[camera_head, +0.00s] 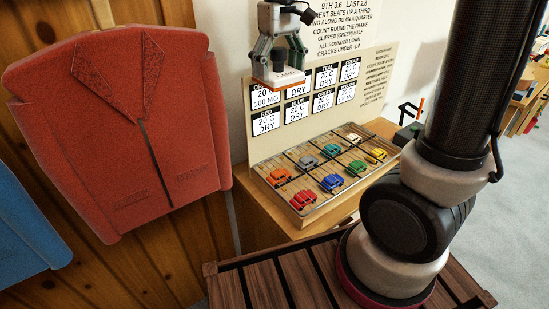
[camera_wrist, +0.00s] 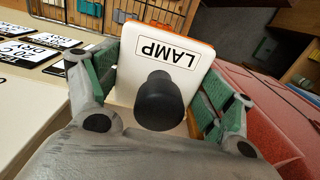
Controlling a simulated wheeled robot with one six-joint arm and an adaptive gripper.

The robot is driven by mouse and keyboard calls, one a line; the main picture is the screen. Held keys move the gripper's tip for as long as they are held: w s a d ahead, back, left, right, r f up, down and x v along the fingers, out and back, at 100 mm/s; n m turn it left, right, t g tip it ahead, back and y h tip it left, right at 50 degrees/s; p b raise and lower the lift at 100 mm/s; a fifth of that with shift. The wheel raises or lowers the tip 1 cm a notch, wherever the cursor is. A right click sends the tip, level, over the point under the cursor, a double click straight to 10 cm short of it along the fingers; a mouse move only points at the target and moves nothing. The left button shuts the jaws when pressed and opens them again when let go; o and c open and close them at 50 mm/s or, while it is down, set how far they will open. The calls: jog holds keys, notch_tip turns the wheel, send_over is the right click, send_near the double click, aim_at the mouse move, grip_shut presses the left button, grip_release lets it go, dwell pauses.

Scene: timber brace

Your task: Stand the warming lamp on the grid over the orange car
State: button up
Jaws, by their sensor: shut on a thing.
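My gripper (camera_head: 279,68) is shut on the warming lamp (camera_head: 281,79) and holds it in the air above the back left of the car tray, in front of the board. In the wrist view the lamp (camera_wrist: 182,48) is a white block labelled LAMP with an orange edge and a black knob, between the green-padded fingers of my gripper (camera_wrist: 152,62). The orange car (camera_head: 278,177) sits at the tray's back left corner. The dark grid (camera_head: 319,165) lies over the tray of cars. The lamp is apart from the grid.
Red (camera_head: 302,199), grey (camera_head: 307,161), blue (camera_head: 331,182) and other cars share the tray. A board with label cards (camera_head: 268,121) stands behind it. A red jacket (camera_head: 125,130) hangs at left. A slatted wooden top (camera_head: 262,285) is in front.

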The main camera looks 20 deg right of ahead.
notch_tip(320, 180, down, 27)
jog(key=shift+s+d, duration=0.15)
jog(key=shift+f, duration=0.1)
jog(key=o, duration=1.1)
notch_tip(320, 180, up, 12)
jog(key=s+d+r+m+t, duration=0.2)
jog(key=s+d+r, duration=0.65)
jog(key=r, duration=0.25)
jog(key=s+d+r+t, duration=0.1)
jog(key=s+d, duration=0.2)
jog(key=s, duration=0.2)
jog(key=s+d+r+m+t, duration=0.1)
jog(key=s+d+r, duration=0.1)
jog(key=s, duration=0.3)
jog(key=shift+s+d+r+m, duration=0.25)
jog(key=shift+d+m, duration=0.05)
jog(key=shift+d, duration=0.4)
